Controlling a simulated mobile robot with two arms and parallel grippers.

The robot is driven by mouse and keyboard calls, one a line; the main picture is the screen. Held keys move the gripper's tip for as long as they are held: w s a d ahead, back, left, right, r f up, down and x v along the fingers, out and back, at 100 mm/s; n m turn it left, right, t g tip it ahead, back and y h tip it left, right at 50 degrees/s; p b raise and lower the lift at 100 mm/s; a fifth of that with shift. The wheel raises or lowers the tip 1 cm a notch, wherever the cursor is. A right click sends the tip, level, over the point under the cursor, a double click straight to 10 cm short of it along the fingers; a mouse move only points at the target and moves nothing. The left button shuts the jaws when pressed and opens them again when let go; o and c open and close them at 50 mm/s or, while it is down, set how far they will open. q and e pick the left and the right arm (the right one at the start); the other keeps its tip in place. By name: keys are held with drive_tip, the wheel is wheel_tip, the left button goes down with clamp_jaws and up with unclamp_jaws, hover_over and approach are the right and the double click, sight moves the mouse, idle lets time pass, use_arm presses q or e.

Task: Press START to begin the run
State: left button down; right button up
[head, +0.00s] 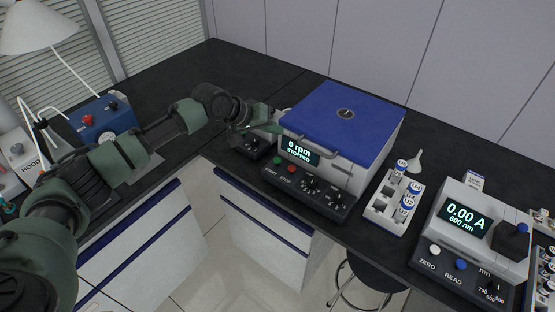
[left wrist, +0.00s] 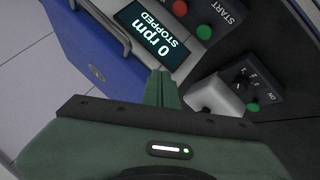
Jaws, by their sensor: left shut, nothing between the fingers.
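The centrifuge (head: 335,140) has a closed blue lid, and its display (head: 298,151) reads 0 rpm STOPPED. On its front panel are the green START button (head: 278,160) and the red STOP button (head: 291,169). In the left wrist view the START button (left wrist: 204,32) and red button (left wrist: 181,8) lie beyond my fingers, beside the display (left wrist: 155,38). My left gripper (head: 277,129) is shut and empty, just left of the centrifuge's upper front; its fingertips (left wrist: 160,75) appear apart from the START button. My right gripper is not in view.
A small dark control box (head: 252,148) with a knob stands left of the centrifuge, under my left gripper. A white vial rack (head: 379,207) and a photometer (head: 475,225) stand to the right.

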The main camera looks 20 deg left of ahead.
use_arm(q)
drive_tip(key=b, duration=0.7)
hover_over(279, 159)
drive_tip(key=s+a, duration=0.1)
wheel_tip(279, 159, down, 7)
drive_tip(key=shift+s+f, duration=0.1)
drive_tip(key=shift+f+b, duration=0.3)
drive_tip(key=shift+f, duration=0.5)
drive_tip(key=shift+f, duration=0.15)
idle(0.7)
drive_tip(key=shift+f, duration=0.25)
drive_tip(key=shift+f+b, duration=0.3)
drive_tip(key=shift+f, duration=0.7)
idle(0.8)
idle(0.4)
drive_tip(key=shift+r+p, duration=1.35)
